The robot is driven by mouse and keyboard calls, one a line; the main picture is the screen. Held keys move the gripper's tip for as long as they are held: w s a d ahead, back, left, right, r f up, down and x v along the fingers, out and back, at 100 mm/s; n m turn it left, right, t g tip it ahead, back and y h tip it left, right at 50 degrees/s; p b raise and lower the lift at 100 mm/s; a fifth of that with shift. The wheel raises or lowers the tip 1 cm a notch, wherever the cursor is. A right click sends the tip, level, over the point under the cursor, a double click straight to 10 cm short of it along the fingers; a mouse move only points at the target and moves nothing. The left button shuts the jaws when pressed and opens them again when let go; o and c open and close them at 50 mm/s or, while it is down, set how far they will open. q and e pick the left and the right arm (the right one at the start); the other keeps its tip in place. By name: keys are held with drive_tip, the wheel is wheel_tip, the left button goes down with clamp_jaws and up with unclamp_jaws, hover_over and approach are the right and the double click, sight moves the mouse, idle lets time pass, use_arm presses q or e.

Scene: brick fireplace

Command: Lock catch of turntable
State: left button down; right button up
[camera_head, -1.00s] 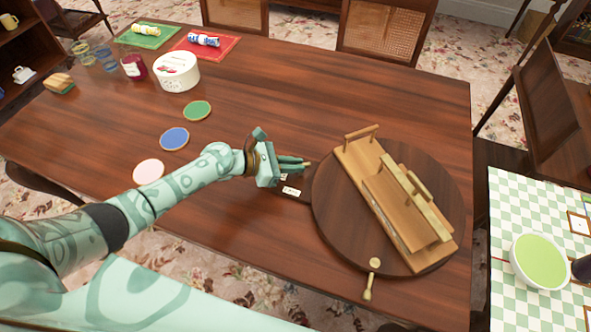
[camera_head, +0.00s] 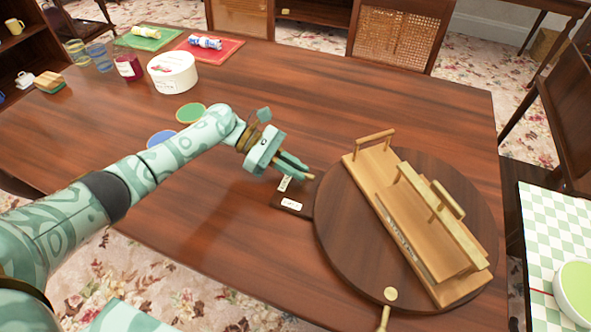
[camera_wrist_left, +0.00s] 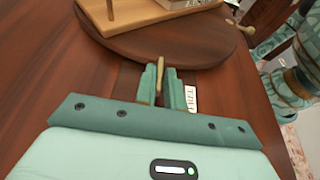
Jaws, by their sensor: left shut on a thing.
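The round dark wood turntable (camera_head: 345,235) lies on the table and carries a light wooden rack. At its left edge a dark plate (camera_head: 308,205) bears two white labels. My left gripper (camera_head: 298,166) is at the far side of this plate, beside the turntable's rim. In the left wrist view its fingers (camera_wrist_left: 160,88) are shut on the catch's thin brass-coloured lever (camera_wrist_left: 159,72), which stands up between them. The lever's tip (camera_head: 310,176) shows past the fingers in the head view; its base is hidden. My right gripper is not in view.
A brass knob (camera_head: 390,294) with a handle sits at the turntable's near edge. Coasters (camera_head: 190,112), a white round box (camera_head: 172,72) and jars are farther left. The table between is clear.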

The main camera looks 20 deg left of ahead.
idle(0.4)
use_arm(q)
drive_tip(key=c, duration=1.5)
unclamp_jaws()
drive_tip(key=shift+v, duration=8.15)
drive_tip(key=shift+w, duration=0.2)
